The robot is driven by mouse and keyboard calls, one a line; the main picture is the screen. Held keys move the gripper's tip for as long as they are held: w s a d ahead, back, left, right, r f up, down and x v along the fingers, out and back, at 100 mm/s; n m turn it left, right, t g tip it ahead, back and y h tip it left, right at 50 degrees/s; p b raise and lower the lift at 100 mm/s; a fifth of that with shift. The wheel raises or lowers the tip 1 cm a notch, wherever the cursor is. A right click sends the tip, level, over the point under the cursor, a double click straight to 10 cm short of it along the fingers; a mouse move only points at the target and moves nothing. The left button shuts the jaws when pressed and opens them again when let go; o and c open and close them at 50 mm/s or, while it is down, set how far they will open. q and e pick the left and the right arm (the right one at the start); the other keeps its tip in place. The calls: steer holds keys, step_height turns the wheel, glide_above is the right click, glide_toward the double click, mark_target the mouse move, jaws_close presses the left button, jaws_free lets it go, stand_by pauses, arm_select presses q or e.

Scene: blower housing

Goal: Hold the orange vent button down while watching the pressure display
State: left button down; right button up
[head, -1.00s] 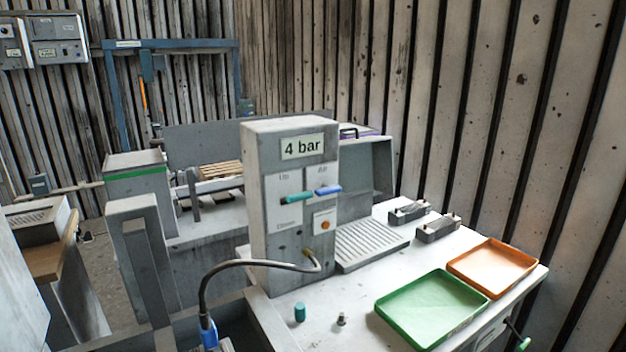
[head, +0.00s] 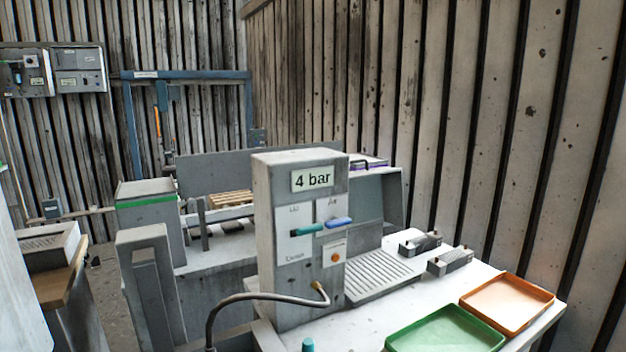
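The orange vent button (head: 335,257) is a small round button on a pale plate low on the front of a grey upright housing (head: 270,240). A teal lever (head: 306,230) and a blue lever (head: 339,222) sit between display and button. A hose (head: 262,296) curves from a brass fitting below the button toward the lower left. Nothing touches the button. Neither of my grippers is in view.
A green tray (head: 447,331) and an orange tray (head: 507,303) lie on the white table at right. A teal peg (head: 308,345) stands at the bottom edge.

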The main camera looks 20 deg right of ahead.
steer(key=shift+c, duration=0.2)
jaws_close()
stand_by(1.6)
